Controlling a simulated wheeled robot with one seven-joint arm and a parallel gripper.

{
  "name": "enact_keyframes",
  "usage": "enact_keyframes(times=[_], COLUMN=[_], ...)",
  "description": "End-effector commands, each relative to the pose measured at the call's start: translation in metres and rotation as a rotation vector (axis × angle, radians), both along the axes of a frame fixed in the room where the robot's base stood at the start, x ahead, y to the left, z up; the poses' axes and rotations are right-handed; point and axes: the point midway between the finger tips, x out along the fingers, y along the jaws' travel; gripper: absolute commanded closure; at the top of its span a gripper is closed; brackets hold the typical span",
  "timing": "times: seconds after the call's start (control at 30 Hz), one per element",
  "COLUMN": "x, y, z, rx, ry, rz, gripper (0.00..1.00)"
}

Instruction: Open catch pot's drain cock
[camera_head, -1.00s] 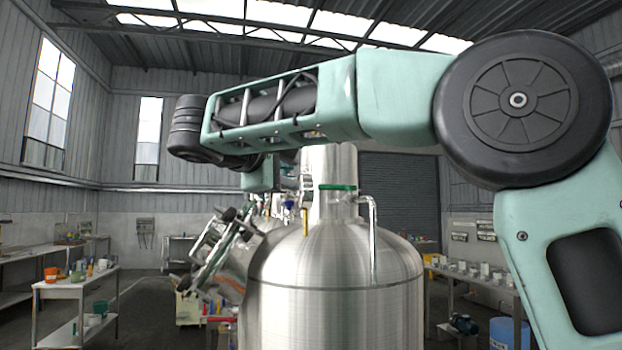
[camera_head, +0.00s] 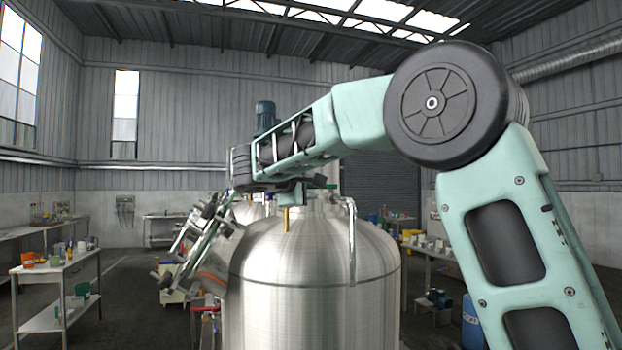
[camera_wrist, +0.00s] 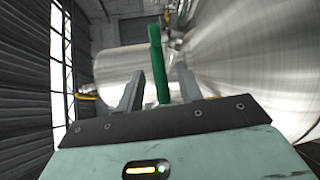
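In the wrist view my gripper (camera_wrist: 160,72) is open, its two grey fingers apart. A green upright lever (camera_wrist: 156,55) stands between the fingers, with a visible gap to each. I cannot tell whether it is the catch pot's drain cock. Shiny steel vessel walls (camera_wrist: 250,60) fill the right side of that view, and another steel surface (camera_wrist: 112,70) lies left of the lever. The catch pot cannot be told apart for certain.
A bent steel pipe (camera_head: 352,240) rises from the tank's top right. A blue motor (camera_head: 265,117) shows behind my arm.

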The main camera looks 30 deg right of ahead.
Motion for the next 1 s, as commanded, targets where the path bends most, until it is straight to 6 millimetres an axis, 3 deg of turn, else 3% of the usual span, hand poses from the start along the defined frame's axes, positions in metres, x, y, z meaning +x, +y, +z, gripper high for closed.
enact_keyframes(times=[0.43,0.57,0.6,1.0], x=[0.0054,0.0054,0.0053,0.0067], y=[-0.0099,-0.0098,-0.0097,-0.0090], z=[-0.0025,-0.0024,-0.0024,-0.0065], rx=[0.001,0.001,0.001,0.001], ry=[0.001,0.001,0.001,-0.002], rz=[0.001,0.001,0.001,0.061], gripper=[0.64,0.97,1.00,1.00])
